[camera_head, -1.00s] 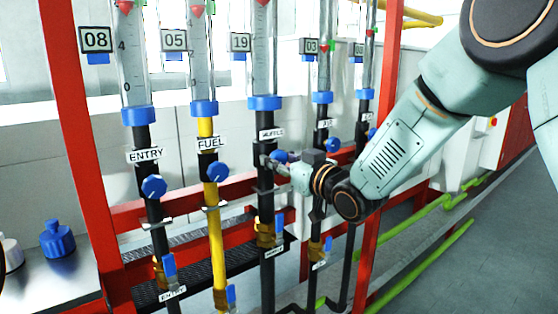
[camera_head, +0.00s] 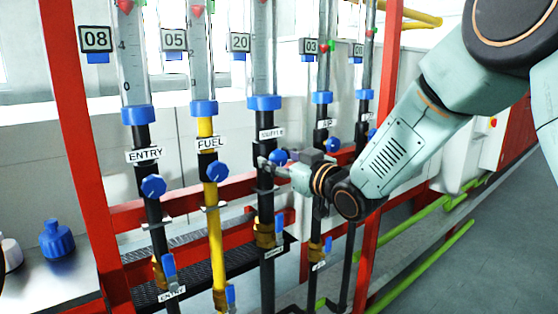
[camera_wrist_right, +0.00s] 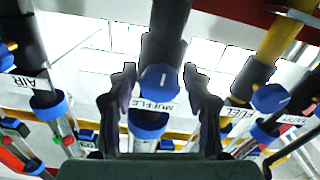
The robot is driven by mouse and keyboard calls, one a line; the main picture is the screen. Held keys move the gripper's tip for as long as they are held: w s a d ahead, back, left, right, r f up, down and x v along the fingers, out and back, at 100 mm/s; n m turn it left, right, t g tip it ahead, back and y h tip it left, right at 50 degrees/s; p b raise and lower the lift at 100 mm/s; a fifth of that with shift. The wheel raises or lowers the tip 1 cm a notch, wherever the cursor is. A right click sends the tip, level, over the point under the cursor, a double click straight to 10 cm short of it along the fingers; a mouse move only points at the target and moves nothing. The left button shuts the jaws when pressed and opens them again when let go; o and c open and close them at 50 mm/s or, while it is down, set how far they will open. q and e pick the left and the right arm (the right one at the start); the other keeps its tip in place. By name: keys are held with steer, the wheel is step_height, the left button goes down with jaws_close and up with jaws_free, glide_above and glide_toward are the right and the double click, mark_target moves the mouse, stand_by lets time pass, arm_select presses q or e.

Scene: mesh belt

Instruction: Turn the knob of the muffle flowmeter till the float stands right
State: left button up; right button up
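The muffle flowmeter (camera_head: 264,60) is the clear tube on the third pipe, with a blue collar below it. Its display (camera_head: 240,42) reads 20. Its float is not visible in the head view; the tube's top is cut off. The blue muffle knob (camera_head: 278,156) also shows in the right wrist view (camera_wrist_right: 160,80), with a white line near upright. My right gripper (camera_head: 268,164) is at the knob. In the right wrist view its fingers (camera_wrist_right: 163,98) stand either side of the knob, with gaps.
The fuel knob (camera_head: 217,171) and entry knob (camera_head: 153,187) are on the left pipes. Another blue knob (camera_head: 333,145) is close on the right, near my right wrist. Red frame posts (camera_head: 75,150) flank the pipes. A blue bottle (camera_head: 57,238) stands at the lower left.

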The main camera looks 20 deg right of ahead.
steer(key=shift+o, duration=0.7)
steer(key=shift+s+d, duration=0.2)
steer(key=shift+s, duration=0.15)
steer(key=v, duration=1.1)
steer(key=shift+s, duration=0.15)
